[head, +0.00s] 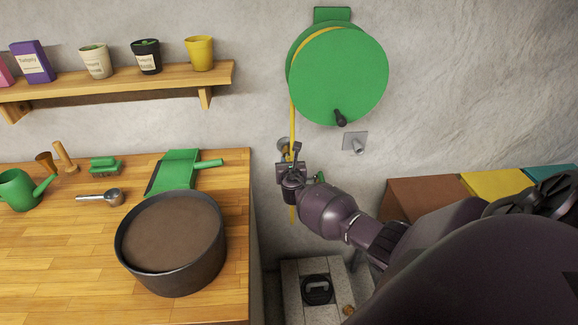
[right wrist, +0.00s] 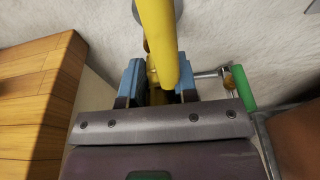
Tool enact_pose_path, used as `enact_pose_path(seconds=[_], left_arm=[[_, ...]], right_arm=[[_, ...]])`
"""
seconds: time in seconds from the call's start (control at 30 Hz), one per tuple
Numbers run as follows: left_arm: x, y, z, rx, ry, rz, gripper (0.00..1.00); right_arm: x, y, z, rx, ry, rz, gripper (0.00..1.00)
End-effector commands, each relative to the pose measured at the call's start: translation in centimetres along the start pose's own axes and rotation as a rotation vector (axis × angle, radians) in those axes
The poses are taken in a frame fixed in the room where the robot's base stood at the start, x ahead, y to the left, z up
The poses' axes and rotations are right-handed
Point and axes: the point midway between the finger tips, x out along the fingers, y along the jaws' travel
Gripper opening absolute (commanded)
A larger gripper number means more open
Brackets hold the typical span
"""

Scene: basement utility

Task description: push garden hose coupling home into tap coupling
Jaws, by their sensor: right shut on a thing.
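The yellow garden hose (head: 292,118) hangs from the green reel down to my right gripper (head: 288,170), and a short length shows below it. In the right wrist view the hose (right wrist: 160,40) crosses in front of the blue fingers of my right gripper (right wrist: 158,85). They are shut on the garden hose coupling, of which only a yellowish sliver (right wrist: 152,76) shows. A metal tap part with a green lever (right wrist: 243,88) is just right of the fingers. The tap coupling and the joint between the couplings are hidden. My left gripper is not in view.
The green reel (head: 345,75) is on the wall above. The wooden bench (head: 70,245) with a dark round pot (head: 172,270) is at left. A grated drain block (head: 295,290) is below.

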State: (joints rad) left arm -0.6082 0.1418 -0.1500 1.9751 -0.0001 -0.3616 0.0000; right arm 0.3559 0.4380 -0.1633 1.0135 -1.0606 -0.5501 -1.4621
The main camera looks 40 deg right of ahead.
Motion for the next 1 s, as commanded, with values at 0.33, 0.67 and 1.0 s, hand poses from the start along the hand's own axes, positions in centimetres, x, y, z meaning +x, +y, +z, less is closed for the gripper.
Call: enact_pose_path(seconds=[0.33, 0.67, 1.0], left_arm=[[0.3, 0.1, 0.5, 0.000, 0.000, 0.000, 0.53], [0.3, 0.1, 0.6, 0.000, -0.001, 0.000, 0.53], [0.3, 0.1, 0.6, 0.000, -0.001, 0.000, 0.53]], right_arm=[[0.9, 0.1, 0.2, 0.000, -0.001, 0.000, 0.03], [1.2, 0.0, 0.2, 0.000, 0.000, 0.000, 0.52], [1.2, 0.0, 0.2, 0.000, 0.000, 0.000, 0.57]])
